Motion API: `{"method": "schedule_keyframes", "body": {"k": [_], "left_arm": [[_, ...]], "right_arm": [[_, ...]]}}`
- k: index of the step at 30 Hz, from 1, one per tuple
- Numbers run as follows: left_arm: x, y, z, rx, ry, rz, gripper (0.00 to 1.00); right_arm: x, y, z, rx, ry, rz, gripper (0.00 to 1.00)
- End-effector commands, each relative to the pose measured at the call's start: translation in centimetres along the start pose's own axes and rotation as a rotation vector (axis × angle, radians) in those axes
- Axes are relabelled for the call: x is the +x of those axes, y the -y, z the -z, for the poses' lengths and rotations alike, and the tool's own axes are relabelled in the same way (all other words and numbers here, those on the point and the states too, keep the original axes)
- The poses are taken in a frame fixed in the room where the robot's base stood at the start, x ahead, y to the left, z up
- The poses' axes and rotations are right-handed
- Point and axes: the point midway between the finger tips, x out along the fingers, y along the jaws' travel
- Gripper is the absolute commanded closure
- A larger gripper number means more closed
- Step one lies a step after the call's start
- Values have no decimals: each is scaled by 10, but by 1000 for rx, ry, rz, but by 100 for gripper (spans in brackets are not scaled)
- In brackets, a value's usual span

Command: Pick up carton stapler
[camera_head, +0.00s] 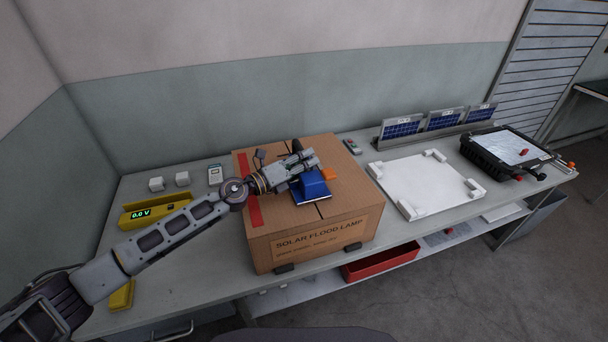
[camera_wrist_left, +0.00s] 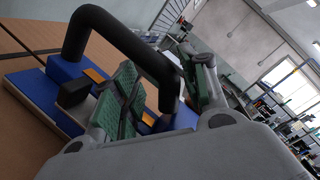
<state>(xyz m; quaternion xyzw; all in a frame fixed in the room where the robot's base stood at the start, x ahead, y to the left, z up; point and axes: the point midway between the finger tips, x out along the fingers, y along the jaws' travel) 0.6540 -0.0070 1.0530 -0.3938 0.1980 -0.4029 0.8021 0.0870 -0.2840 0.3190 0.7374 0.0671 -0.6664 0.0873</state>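The carton stapler (camera_head: 312,188) is blue with a black handle. It sits on top of the cardboard carton (camera_head: 300,240). In the left wrist view its blue body (camera_wrist_left: 62,72) and black looped handle (camera_wrist_left: 118,38) fill the left half, with orange parts beside them. My left gripper (camera_head: 302,167) is at the stapler, over the carton top. In the left wrist view its green-padded fingers (camera_wrist_left: 165,90) stand apart, with one leg of the handle showing between them. I cannot tell whether the pads touch it. My right gripper is not in view.
A yellow meter (camera_head: 155,214) and small white blocks lie left of the carton. A white fixture plate (camera_head: 425,184), small solar panels (camera_head: 443,120) and a black floodlight housing (camera_head: 503,151) are on the right. A red bin (camera_head: 380,262) sits on the shelf below.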

Motion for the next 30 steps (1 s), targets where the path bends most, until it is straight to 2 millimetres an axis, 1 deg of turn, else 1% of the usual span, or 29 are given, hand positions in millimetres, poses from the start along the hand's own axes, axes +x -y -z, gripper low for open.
{"method": "schedule_keyframes", "body": {"k": [1, 2, 9, 18, 19, 25, 30], "left_arm": [[0, 0, 0, 0, 0, 0, 65], [0, 0, 0, 0, 0, 0, 68], [0, 0, 0, 1, 0, 0, 99], [0, 0, 0, 4, 0, -1, 100], [0, 3, -3, 7, 5, 4, 100], [0, 0, -2, 7, 3, 0, 100], [0, 0, -1, 6, 0, -3, 100]], "right_arm": [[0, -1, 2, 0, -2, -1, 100], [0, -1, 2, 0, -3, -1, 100], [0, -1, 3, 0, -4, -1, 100], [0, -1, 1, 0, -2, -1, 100], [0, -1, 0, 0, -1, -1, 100], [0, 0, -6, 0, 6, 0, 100], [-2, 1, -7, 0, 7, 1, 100]]}}
